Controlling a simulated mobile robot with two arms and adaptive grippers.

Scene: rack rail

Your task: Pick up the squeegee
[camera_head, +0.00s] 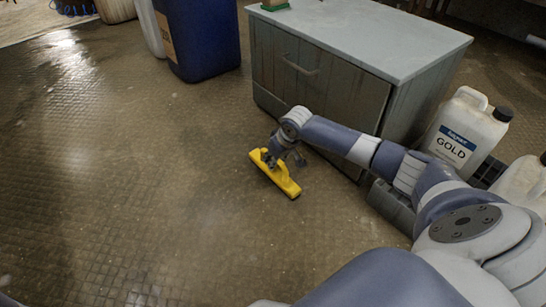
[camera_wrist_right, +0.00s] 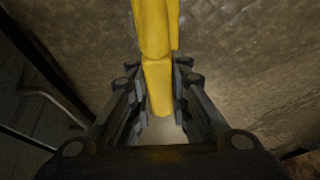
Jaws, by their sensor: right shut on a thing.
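The yellow squeegee (camera_head: 283,181) shows in the head view near the middle, at the end of my right arm. My right gripper (camera_head: 277,159) is at its upper left part. In the right wrist view the yellow squeegee (camera_wrist_right: 155,50) runs down from the top edge, and its near end lies between the two dark fingers. My right gripper (camera_wrist_right: 158,95) is shut on it there. I cannot tell whether the squeegee touches the floor. My left gripper is not in view.
A grey cabinet (camera_head: 318,82) with a pale top (camera_head: 370,35) stands right behind the arm. A white jug labelled GOLD (camera_head: 465,130) is at the right. A blue container (camera_head: 203,40) stands at the top. The tiled floor (camera_head: 120,180) at left is clear.

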